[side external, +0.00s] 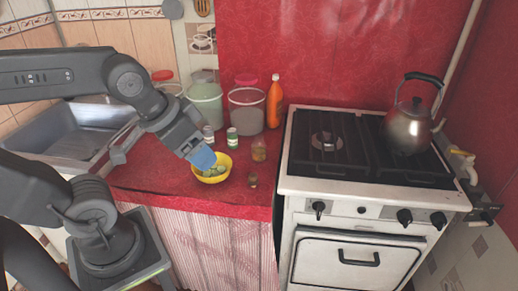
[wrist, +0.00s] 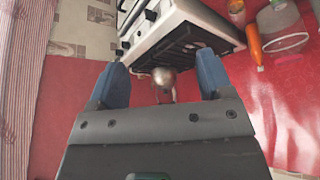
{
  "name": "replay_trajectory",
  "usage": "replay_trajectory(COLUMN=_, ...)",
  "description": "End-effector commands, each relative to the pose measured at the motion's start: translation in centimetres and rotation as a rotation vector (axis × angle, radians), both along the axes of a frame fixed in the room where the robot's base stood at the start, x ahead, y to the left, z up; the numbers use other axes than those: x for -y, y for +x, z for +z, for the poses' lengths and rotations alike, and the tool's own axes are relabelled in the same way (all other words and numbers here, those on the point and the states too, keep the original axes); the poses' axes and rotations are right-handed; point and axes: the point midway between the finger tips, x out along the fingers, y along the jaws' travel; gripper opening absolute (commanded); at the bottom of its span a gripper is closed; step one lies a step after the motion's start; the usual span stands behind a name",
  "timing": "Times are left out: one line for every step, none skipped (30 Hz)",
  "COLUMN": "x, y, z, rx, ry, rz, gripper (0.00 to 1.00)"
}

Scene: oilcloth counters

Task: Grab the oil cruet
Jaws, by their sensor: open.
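A small glass bottle with amber contents (side external: 259,150), which looks like the oil cruet, stands upright on the red counter, left of the stove. My gripper (side external: 203,158) has blue fingers and hangs over the yellow bowl, left of the bottle and apart from it. In the wrist view my gripper (wrist: 158,78) has its fingers wide apart with nothing held between them. I cannot make out the cruet in the wrist view.
The yellow bowl (side external: 213,171) holds green items. Two small jars (side external: 232,138) (side external: 208,135), an orange bottle (side external: 274,101) and larger canisters (side external: 246,107) stand behind. A small brown item (side external: 253,180) lies in front. The stove (side external: 360,183) bears a kettle (side external: 409,127).

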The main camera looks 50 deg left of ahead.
Motion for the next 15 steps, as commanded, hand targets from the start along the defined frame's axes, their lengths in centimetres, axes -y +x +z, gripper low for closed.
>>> replay_trajectory(x=0.0, y=0.0, z=0.0, rx=0.0, ry=0.0, rz=0.0, gripper=0.78)
replay_trajectory(x=0.0, y=0.0, z=0.0, rx=0.0, ry=0.0, rz=0.0, gripper=0.81)
replay_trajectory(x=0.0, y=0.0, z=0.0, rx=0.0, ry=0.0, rz=0.0, gripper=0.85)
replay_trajectory(x=0.0, y=0.0, z=0.0, rx=0.0, ry=0.0, rz=0.0, gripper=0.87)
replay_trajectory(x=0.0, y=0.0, z=0.0, rx=0.0, ry=0.0, rz=0.0, gripper=0.87)
replay_trajectory(x=0.0, y=0.0, z=0.0, rx=0.0, ry=0.0, rz=0.0, gripper=0.87)
replay_trajectory(x=0.0, y=0.0, z=0.0, rx=0.0, ry=0.0, rz=0.0, gripper=0.87)
replay_trajectory(x=0.0, y=0.0, z=0.0, rx=0.0, ry=0.0, rz=0.0, gripper=0.87)
replay_trajectory(x=0.0, y=0.0, z=0.0, rx=0.0, ry=0.0, rz=0.0, gripper=0.87)
replay_trajectory(x=0.0, y=0.0, z=0.0, rx=0.0, ry=0.001, rz=0.0, gripper=0.87)
replay_trajectory(x=-0.1, y=0.1, z=0.0, rx=-0.002, ry=0.007, rz=-0.002, gripper=0.87)
replay_trajectory(x=-0.3, y=0.3, z=-0.1, rx=-0.007, ry=0.021, rz=-0.007, gripper=0.87)
replay_trajectory(x=-0.5, y=0.5, z=-0.2, rx=-0.014, ry=0.037, rz=-0.013, gripper=0.87)
replay_trajectory(x=-0.8, y=0.8, z=-0.3, rx=-0.023, ry=0.062, rz=-0.02, gripper=0.87)
replay_trajectory(x=-1.4, y=1.3, z=-0.5, rx=-0.04, ry=0.104, rz=-0.035, gripper=0.87)
